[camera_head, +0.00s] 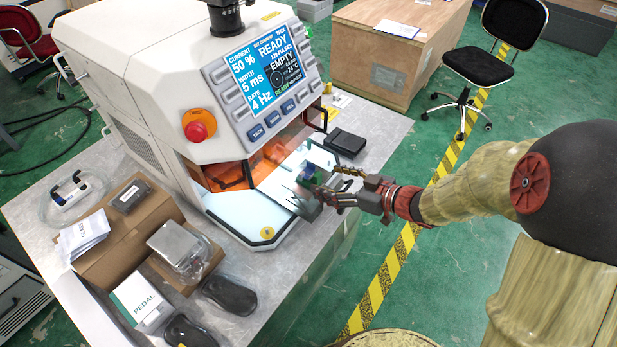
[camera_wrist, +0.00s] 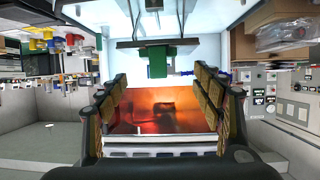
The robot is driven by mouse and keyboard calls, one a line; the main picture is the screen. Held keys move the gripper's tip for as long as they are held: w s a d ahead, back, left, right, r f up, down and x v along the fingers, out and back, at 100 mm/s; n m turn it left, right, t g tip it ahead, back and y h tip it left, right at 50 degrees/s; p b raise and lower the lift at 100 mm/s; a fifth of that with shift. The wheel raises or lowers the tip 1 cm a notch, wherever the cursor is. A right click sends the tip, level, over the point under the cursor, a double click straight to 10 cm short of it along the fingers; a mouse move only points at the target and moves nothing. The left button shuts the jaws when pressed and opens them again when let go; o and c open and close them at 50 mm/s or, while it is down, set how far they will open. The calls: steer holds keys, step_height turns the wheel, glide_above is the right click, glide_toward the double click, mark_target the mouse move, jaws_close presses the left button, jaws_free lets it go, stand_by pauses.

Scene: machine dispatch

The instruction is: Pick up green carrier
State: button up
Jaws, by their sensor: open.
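The green carrier (camera_wrist: 158,62) shows in the wrist view as a small green block in front of a dark flat plate, ahead of my fingers and between their lines. In the head view the green carrier (camera_head: 309,171) is small and partly hidden at the front opening of the white machine. My gripper (camera_head: 322,184) reaches in from the right at that opening. In the wrist view my gripper (camera_wrist: 160,88) has its two padded fingers wide apart, with nothing held between them. I cannot tell how far the carrier is from the fingertips.
The white machine (camera_head: 150,60) stands on a grey table, its screen reading READY and EMPTY. An orange window (camera_wrist: 160,108) shows between my fingers. A black box (camera_head: 345,142) lies right of the opening. Boxes and a pedal (camera_head: 230,294) fill the table's left front.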

mark_target(310, 175)
steer(key=b+x, duration=0.1)
steer(key=x, duration=0.1)
steer(key=b+x, duration=0.1)
steer(key=x, duration=0.2)
steer(key=r+b+x, duration=0.1)
steer(key=x, duration=0.1)
steer(key=shift+w+a+f, duration=0.15)
steer(key=shift+w+a, duration=0.1)
steer(key=shift+w, duration=0.15)
steer(key=c, duration=1.5)
steer(key=shift+c, duration=0.2)
